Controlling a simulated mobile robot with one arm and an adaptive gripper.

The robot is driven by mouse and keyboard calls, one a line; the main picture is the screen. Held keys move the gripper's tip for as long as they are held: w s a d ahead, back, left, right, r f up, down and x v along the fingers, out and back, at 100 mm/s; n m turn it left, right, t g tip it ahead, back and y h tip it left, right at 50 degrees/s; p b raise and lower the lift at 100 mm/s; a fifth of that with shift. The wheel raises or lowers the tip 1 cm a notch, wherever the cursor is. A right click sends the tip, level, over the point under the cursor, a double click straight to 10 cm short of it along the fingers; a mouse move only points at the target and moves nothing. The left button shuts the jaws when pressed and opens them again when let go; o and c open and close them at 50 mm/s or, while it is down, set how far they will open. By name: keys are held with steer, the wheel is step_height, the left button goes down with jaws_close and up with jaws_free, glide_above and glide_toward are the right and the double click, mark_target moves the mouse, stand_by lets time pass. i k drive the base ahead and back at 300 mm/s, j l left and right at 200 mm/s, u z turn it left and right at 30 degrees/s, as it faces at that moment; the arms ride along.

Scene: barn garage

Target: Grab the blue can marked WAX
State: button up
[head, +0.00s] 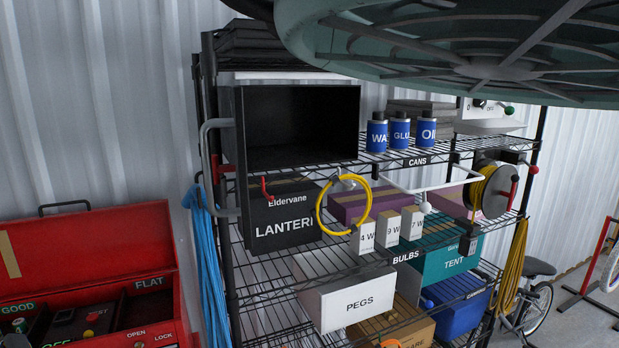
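Three small blue cans with dark caps stand in a row on the upper wire shelf (404,158), above a CANS label. The left can (377,135) shows the letters "WA"; the rest of its word is turned out of sight. The middle can (401,133) reads "GLU" and the right can (425,131) reads "OI". The WA can is upright, just right of a black open-fronted box (300,125). My gripper is not in view.
A large teal round ribbed object (480,50) hangs over the top right, close to the camera. A yellow cable loop (321,215) and a white bar (440,186) are below the cans. Lower shelves hold boxes. A red case (85,260) is at left.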

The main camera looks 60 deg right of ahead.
mark_target(377, 126)
steer(key=k+l+u, duration=0.1)
steer(key=l, duration=0.4)
steer(key=k+l+u, duration=0.1)
steer(key=l, duration=0.35)
steer(key=k+l+u, duration=0.1)
steer(key=k+l, duration=0.2)
steer(key=l, duration=0.15)
steer(key=k+l+u, duration=0.1)
steer(key=l, duration=0.3)
steer(key=k+l+u, duration=0.1)
steer(key=k+l, duration=0.2)
steer(key=l, duration=0.15)
steer(key=k+l+u, duration=0.1)
steer(key=k+l, duration=0.15)
steer(key=l, duration=0.15)
